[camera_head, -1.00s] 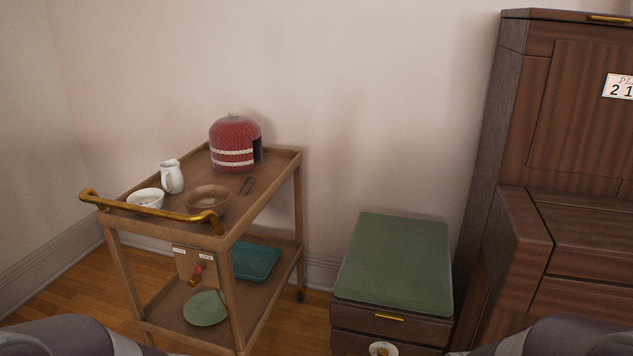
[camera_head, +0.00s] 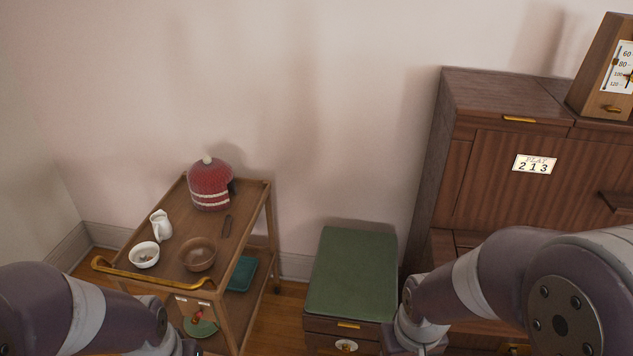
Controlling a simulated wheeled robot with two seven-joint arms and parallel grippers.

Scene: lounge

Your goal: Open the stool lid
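The stool (camera_head: 335,325) is a wooden box with a green padded lid (camera_head: 352,272). It stands against the wall between the cart and the tall cabinet. The lid lies flat and closed on top. A small brass handle (camera_head: 348,325) is on the front just below the lid, with a pale round emblem (camera_head: 346,345) under it. My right arm comes in at the lower right, its lower end beside the stool's front right corner. My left arm is at the lower left, in front of the cart. Neither gripper's fingers show.
A wooden cart (camera_head: 255,222) on the left carries a red knitted cosy (camera_head: 210,184), a white jug (camera_head: 160,225), a white bowl (camera_head: 144,255) and a brown bowl (camera_head: 198,254). A tall wooden cabinet (camera_head: 462,150) with a "213" sign (camera_head: 535,164) stands close on the stool's right.

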